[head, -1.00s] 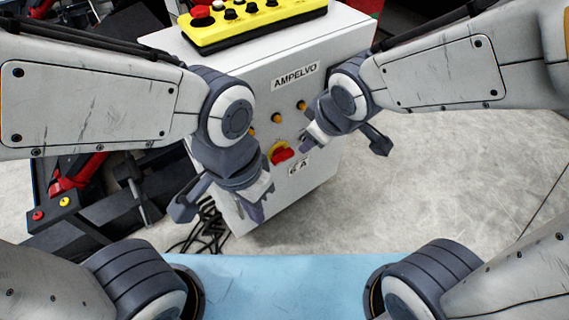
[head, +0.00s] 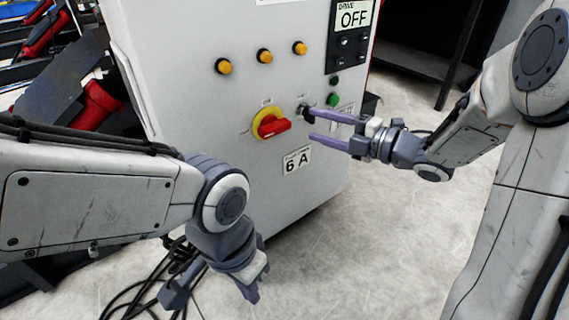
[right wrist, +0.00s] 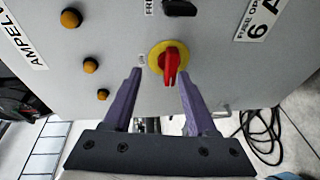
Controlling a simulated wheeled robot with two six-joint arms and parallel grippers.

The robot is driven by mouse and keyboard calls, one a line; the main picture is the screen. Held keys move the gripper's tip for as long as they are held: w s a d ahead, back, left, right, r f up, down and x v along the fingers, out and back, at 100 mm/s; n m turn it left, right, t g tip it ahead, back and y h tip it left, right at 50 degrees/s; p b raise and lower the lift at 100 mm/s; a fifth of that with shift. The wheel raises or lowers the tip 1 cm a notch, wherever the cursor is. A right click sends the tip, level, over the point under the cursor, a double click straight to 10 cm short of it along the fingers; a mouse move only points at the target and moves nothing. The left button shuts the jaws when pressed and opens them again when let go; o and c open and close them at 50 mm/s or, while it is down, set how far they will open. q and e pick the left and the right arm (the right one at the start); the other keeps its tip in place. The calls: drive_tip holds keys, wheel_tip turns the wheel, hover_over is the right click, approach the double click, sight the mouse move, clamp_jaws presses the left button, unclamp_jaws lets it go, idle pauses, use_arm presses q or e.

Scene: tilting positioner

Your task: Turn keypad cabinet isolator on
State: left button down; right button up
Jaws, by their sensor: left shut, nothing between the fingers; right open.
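The isolator is a red handle (head: 275,127) on a yellow round plate (head: 262,117), on the cabinet's (head: 200,110) pale front above a "6 A" label. The handle lies roughly level in the head view. In the right wrist view, the isolator (right wrist: 170,62) shows at the tips of my right gripper's fingers (right wrist: 160,76). My right gripper (head: 311,124) is open and empty, its fingers pointing left just right of the handle. I cannot tell whether they touch anything. My left gripper (head: 250,292) is shut and empty, low in front of the cabinet.
A black knob (head: 305,111) sits right of the isolator, close to my right fingers. Orange lamps (head: 264,56) are above it. A dark panel (head: 348,42) reads "DRIVE OFF", with green buttons (head: 333,100) below. Black cables (head: 165,265) lie on the floor at lower left. Floor at right is open.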

sight(280, 130)
wheel_tip(280, 130, down, 4)
drive_tip(key=s+r+n+g+y+b, duration=0.1)
drive_tip(key=s+n+y+b, duration=0.1)
drive_tip(key=b, duration=0.1)
drive_tip(key=b+x, duration=0.3)
drive_tip(key=x, duration=0.5)
drive_tip(key=shift+w+a+f, duration=0.1)
drive_tip(key=shift+w+f, duration=0.05)
drive_tip(key=shift+w, duration=0.05)
drive_tip(key=shift+w+a, duration=0.25)
drive_tip(key=shift+a, duration=0.15)
use_arm(q)
wheel_tip(280, 130, down, 8)
drive_tip(key=shift+f, duration=0.15)
use_arm(e)
clamp_jaws()
